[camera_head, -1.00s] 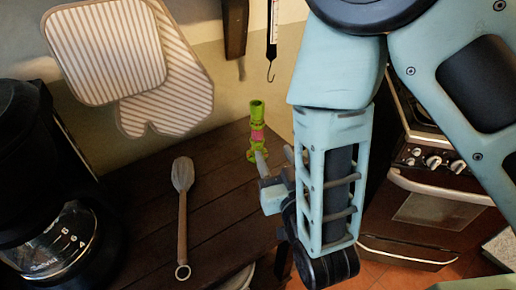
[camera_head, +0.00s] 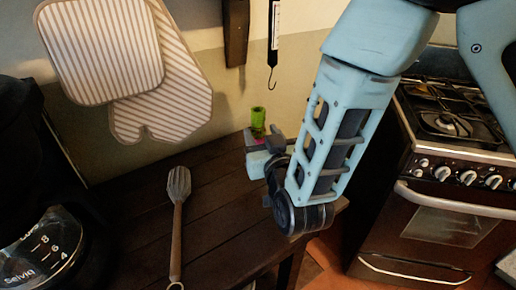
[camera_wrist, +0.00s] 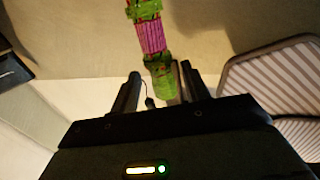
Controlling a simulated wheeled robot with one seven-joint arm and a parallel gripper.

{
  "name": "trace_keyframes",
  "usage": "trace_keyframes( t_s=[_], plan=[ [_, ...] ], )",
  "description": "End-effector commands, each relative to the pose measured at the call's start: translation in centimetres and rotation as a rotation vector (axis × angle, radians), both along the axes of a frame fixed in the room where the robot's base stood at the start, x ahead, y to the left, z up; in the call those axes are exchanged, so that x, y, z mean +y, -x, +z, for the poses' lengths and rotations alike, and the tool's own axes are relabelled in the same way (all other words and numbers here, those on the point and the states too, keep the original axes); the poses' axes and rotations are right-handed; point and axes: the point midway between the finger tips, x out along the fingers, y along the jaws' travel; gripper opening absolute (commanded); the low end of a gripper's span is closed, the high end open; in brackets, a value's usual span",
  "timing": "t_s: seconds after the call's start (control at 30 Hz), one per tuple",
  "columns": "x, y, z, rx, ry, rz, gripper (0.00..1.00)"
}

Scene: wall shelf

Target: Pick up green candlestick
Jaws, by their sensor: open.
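The green candlestick (camera_head: 258,117) with a pink middle stands near the far edge of the dark wooden shelf, close to the wall. In the head view its lower part is mostly hidden behind my gripper (camera_head: 262,138). In the wrist view the candlestick (camera_wrist: 151,38) shows green ends and a pink ribbed middle. My gripper (camera_wrist: 160,72) is open, with one finger on each side of the candlestick's green lower end in the picture. I cannot tell whether that end lies between the fingers or beyond them. Neither finger is seen to press on it.
A black coffee maker (camera_head: 40,180) stands at the left. Striped oven mitts (camera_head: 105,55) and a hook scale (camera_head: 273,45) hang on the wall. A stove (camera_head: 445,200) is at the right.

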Motion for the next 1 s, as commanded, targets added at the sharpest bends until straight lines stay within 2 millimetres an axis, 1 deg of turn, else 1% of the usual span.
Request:
trace_keyframes(
  t_s=[0.03,0.2,0.33,0.5,0.53,0.57,0.6,0.7,1.0],
  plan=[
    [0.2,-0.9,0.4,-0.001,0.0,-0.002,0.46],
    [0.8,-3.0,0.3,-0.001,0.0,-0.001,0.46],
    [0.9,-3.6,0.2,0.0,0.001,0.0,0.46],
    [0.9,-3.6,0.2,0.0,0.001,0.001,0.46],
    [1.0,-3.6,0.2,0.0,0.001,0.001,0.43],
    [1.0,-3.6,0.2,0.0,0.001,0.001,0.35],
    [1.0,-3.6,0.2,0.0,0.001,0.001,0.24],
    [0.9,-3.6,0.2,0.0,0.001,0.001,0.0],
    [1.0,-3.6,0.3,-0.002,-0.001,0.001,0.0]
  ],
)
